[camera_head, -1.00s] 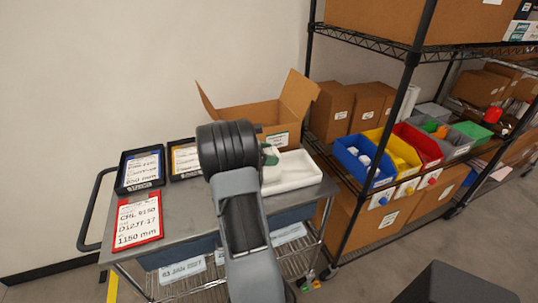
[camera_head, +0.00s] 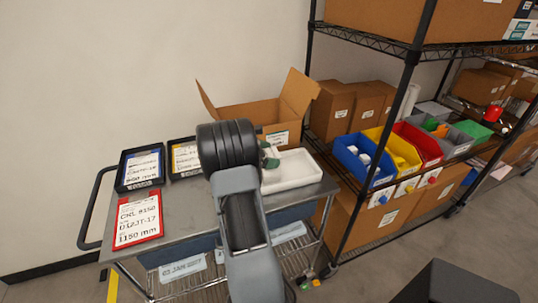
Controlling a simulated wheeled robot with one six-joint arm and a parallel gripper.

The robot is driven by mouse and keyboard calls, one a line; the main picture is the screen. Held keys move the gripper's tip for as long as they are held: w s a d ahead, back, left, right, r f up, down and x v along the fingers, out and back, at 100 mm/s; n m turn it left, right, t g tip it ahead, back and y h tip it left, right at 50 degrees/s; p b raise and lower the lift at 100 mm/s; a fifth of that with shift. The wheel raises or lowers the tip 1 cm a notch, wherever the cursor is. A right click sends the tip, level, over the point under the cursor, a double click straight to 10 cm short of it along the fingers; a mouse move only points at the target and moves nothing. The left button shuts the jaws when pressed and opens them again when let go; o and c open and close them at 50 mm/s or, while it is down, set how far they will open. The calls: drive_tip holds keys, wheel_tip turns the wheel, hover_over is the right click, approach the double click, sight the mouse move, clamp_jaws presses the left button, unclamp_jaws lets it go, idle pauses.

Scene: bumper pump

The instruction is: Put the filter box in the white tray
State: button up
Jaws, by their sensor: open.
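The white tray (camera_head: 300,168) sits at the right end of the cart top, with bare floor showing in its right part. A small green and white thing (camera_head: 271,162), perhaps the filter box, shows at the tray's left end, partly behind my arm. I cannot tell whether it rests on the tray floor. My gripper (camera_head: 266,154) is over the tray's left end, open, and mostly hidden behind my dark wrist, so its fingertips are hard to make out.
An open cardboard box (camera_head: 250,116) stands behind the tray. Two black-framed label trays (camera_head: 140,168) and a red-framed card (camera_head: 137,219) lie on the cart's left (camera_head: 185,215). A wire shelf with coloured bins (camera_head: 362,160) stands close on the right.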

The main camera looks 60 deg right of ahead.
drive_tip(key=shift+r, duration=0.25)
drive_tip(key=w+a+r+m+t+y, duration=0.1)
drive_tip(key=w+a+r+t, duration=0.15)
drive_tip(key=a, duration=0.65)
drive_tip(key=w+a+r+m+t+y, duration=0.1)
drive_tip(key=w+a+r, duration=0.25)
drive_tip(key=a, duration=0.65)
drive_tip(key=s+a+f+m+t+y, duration=0.1)
drive_tip(key=s+a+m+t+y, duration=0.2)
drive_tip(key=a, duration=0.9)
drive_tip(key=s+a+f+m+t+y, duration=0.1)
drive_tip(key=s+a+m+t+y, duration=0.3)
drive_tip(key=a, duration=0.8)
drive_tip(key=shift+s+f+m+t+y+b, duration=0.2)
drive_tip(key=shift+f+m+t+y+b, duration=0.15)
drive_tip(key=shift+m+t+y, duration=0.4)
drive_tip(key=shift+n, duration=0.25)
